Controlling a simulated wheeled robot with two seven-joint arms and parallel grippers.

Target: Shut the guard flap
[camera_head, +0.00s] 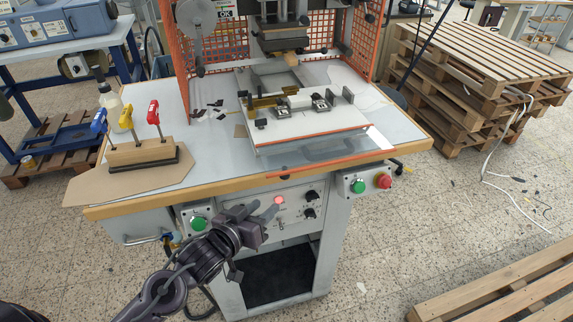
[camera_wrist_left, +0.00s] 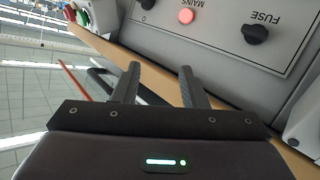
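The guard flap (camera_head: 325,150) looks like a clear panel with orange edge strips. It lies lowered and nearly flat at the front of the press table, its outer strip near the table's wooden front edge. In the left wrist view, an orange strip (camera_wrist_left: 74,80), likely the flap's edge, shows at the left beyond the fingers. My left gripper (camera_head: 262,207) is in front of the control panel, below the table edge and apart from the flap. Its two fingers (camera_wrist_left: 160,68) are spread with nothing between them. My right gripper is not in view.
The control panel (camera_head: 298,222) has a lit red lamp and black knobs. A green button (camera_head: 198,223) and a red button (camera_head: 383,181) sit in boxes beside it. A clamp rack (camera_head: 140,155) stands on the table's left. Pallets (camera_head: 470,75) are stacked at right.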

